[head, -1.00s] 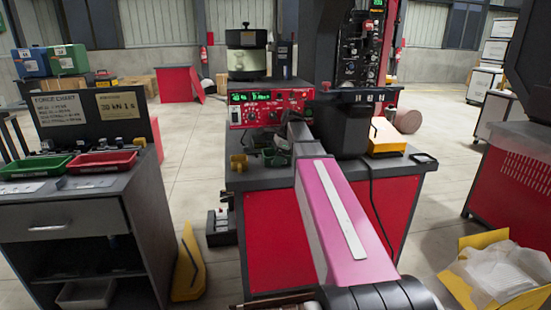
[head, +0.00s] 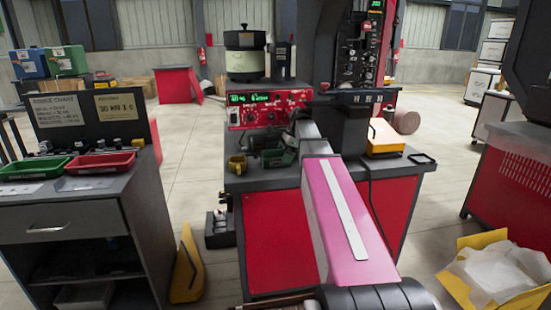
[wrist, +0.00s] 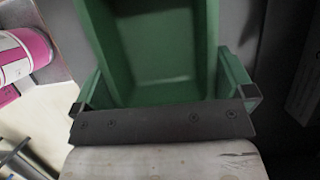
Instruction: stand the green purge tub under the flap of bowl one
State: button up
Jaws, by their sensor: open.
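The green purge tub (head: 279,158) stands on the grey bench top, in front of the red control unit. In the wrist view the green tub (wrist: 155,60) fills the upper middle, with its hollow inside facing the camera. In the head view my arm hides most of the gripper. A cream bowl unit with a dark top (head: 246,54) stands on the red control unit. I cannot make out its flap.
A yellow-orange box (head: 384,138) sits at the bench's right.

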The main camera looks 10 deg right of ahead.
jog(key=d, duration=0.8)
jog(key=shift+d, duration=0.15)
jog(key=a, duration=0.8)
jog(key=shift+a, duration=0.15)
jog(key=a, duration=0.2)
jog(key=a+f, duration=0.1)
jog(key=a, duration=0.1)
jog(key=shift+f, duration=0.1)
jog(key=shift+f, duration=0.1)
jog(key=shift+c, duration=0.3)
jog(key=c, duration=0.6)
